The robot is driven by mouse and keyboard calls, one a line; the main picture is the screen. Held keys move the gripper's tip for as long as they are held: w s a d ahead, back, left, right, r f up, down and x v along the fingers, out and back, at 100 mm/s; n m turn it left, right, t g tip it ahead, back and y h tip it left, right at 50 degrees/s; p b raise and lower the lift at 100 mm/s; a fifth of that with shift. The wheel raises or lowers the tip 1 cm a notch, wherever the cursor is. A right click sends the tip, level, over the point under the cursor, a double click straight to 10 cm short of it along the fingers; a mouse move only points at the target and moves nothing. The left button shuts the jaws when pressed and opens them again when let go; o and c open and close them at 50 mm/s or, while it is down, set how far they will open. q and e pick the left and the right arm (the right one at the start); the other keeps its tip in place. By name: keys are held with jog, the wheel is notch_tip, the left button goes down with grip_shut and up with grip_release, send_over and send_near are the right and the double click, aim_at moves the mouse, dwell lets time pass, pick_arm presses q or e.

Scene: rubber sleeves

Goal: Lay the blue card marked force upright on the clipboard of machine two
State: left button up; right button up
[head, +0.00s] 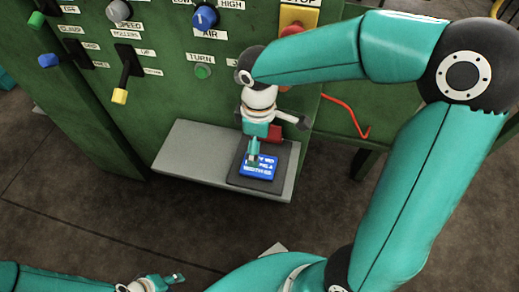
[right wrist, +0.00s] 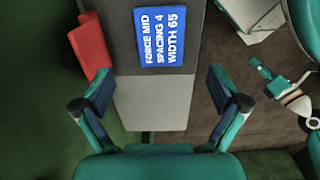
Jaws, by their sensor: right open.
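The blue card (head: 262,172) with white print lies flat on the dark clipboard (head: 281,163), its text lines running roughly along the shelf edge in the head view. In the right wrist view the card (right wrist: 158,36) reads "FORCE MID, SPACING 4, WIDTH 65", turned a quarter turn. My right gripper (right wrist: 160,78) is open and empty, its fingers wide apart and clear of the card. In the head view my right gripper (head: 254,152) is above the clipboard and hides part of the card. My left gripper (head: 170,279) is low at the left; its finger opening is unclear.
The clipboard lies on a grey shelf (head: 190,158) on the green machine front. A red piece (right wrist: 92,50) sits beside the card. Levers and knobs (head: 204,17) are above, and a red hooked rod (head: 348,112) is at right. The floor in front is mostly clear.

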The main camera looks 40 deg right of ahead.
notch_tip(320, 180, up, 4)
jog(key=shift+p, duration=0.4)
jog(key=shift+s, duration=0.1)
